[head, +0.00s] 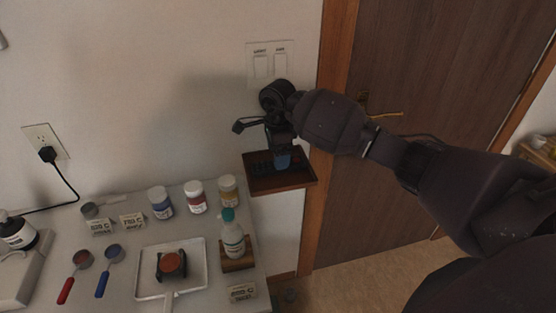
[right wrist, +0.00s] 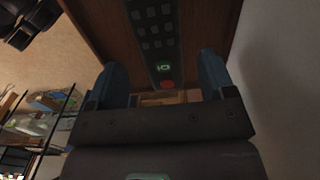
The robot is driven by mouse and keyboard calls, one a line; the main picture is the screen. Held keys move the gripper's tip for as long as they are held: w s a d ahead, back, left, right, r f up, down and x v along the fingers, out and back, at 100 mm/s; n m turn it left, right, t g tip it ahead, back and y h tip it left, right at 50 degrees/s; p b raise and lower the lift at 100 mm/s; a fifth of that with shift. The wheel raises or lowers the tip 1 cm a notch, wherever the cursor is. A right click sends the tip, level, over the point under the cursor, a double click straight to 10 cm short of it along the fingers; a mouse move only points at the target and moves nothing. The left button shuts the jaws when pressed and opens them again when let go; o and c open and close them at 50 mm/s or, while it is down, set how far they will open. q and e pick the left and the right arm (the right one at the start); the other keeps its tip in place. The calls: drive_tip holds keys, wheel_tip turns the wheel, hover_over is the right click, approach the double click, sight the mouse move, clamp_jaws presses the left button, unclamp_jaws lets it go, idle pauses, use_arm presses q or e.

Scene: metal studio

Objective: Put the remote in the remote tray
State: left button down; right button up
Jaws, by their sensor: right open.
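The remote (right wrist: 152,38) is dark with rows of buttons, a small green lit mark and a red button. It lies in the brown wooden remote tray (head: 290,186), which is fixed to the wall beside the door. My right gripper (head: 283,161) is above the tray, pointing down. In the right wrist view, its two blue fingers (right wrist: 163,75) are apart, one on each side of the remote's near end, with a gap on both sides. My left gripper is not in view.
A light switch (head: 270,65) is above the tray. The closed door (head: 425,70) is at right.

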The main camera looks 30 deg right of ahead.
wheel_tip(320, 180, up, 9)
idle(0.3)
drive_tip(key=shift+f, duration=0.2)
